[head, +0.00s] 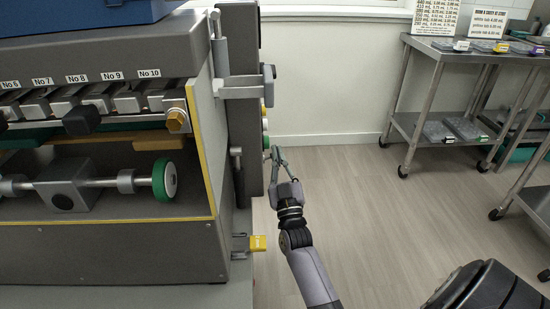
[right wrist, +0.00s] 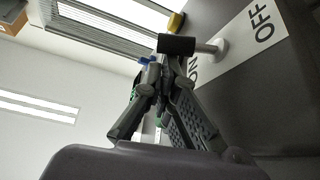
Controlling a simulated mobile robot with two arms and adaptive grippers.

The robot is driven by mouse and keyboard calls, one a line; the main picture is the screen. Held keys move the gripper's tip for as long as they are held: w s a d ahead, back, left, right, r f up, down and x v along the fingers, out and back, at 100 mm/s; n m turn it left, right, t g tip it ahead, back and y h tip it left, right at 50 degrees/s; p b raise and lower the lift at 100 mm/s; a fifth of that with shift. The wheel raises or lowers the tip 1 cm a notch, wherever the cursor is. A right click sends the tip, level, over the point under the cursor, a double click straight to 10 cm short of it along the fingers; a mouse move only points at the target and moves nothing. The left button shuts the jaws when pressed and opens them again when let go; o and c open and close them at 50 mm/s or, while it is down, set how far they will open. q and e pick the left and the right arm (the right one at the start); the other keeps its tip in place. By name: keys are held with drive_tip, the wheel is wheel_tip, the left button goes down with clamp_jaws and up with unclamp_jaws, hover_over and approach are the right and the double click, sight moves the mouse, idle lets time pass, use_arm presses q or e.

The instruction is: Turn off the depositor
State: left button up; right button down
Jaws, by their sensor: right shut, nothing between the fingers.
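The depositor (head: 110,240) is a large grey machine on the left of the head view. In the right wrist view, a white plate (right wrist: 240,45) on it reads OFF at the upper right and ON lower down, partly hidden. A switch lever with a black handle (right wrist: 177,44) and pale stem stands out from this plate; I cannot tell its setting. My right gripper (head: 277,154) is shut and empty beside the machine's side panel. Its fingertips (right wrist: 163,72) are close to the black handle; contact is unclear. My left gripper is not in view.
Coloured buttons (head: 265,125) line the panel edge near my right gripper. A yellow part (head: 258,243) juts from the machine's lower side. A steel table (head: 465,55) with signs and trays stands at the back right. The floor (head: 370,210) between is clear.

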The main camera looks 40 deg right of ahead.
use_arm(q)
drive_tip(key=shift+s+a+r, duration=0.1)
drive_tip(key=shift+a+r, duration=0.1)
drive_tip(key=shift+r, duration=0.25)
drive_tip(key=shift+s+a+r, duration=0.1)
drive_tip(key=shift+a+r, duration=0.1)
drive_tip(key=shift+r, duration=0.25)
use_arm(e)
drive_tip(key=s+a+f+m+g+h, duration=0.2)
drive_tip(key=s+f+m+h, duration=0.1)
drive_tip(key=s+f+m, duration=0.3)
drive_tip(key=shift+a+h, duration=0.3)
drive_tip(key=shift+a, duration=0.05)
drive_tip(key=shift+f, duration=0.1)
